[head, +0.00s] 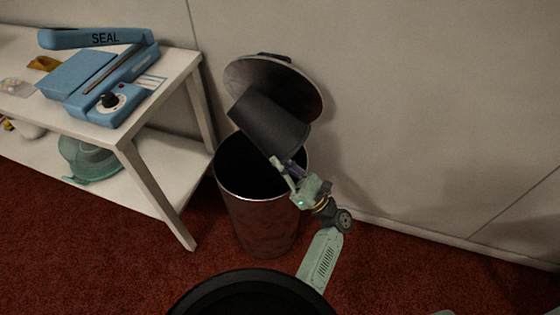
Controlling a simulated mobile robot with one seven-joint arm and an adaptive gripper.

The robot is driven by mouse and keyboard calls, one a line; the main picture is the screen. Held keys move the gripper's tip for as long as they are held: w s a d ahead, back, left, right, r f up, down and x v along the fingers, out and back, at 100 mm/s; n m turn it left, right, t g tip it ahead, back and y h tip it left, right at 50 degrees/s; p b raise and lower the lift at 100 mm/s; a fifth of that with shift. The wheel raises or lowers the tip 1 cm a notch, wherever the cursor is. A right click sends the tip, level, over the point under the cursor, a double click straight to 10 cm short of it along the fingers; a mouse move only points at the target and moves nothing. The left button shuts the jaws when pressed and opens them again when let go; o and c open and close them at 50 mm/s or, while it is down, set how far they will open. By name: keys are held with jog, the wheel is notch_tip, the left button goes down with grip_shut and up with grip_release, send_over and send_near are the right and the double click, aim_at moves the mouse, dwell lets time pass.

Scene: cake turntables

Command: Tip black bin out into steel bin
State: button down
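The black bin (268,122) is held in the air, tilted steeply over the steel bin (258,218). Its narrower end points up and left, and its wider end points down and right. Its mouth and any contents are hidden. The steel bin stands upright on the floor with its round lid (295,83) swung up at the back, and its inside is dark. My gripper (283,166) is at the lower edge of the black bin's wider end and looks shut on it. The arm reaches in from the lower right.
A white table (128,146) with a lower shelf stands at left, close to the steel bin. A blue sealer (100,78) sits on top, and a green-blue container (88,158) is on the shelf. A wall is behind. Red carpet (440,275) at right is clear.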

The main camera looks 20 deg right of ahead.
jog(key=shift+r+p, duration=2.85)
jog(key=shift+r, duration=0.25)
jog(key=shift+f, duration=0.1)
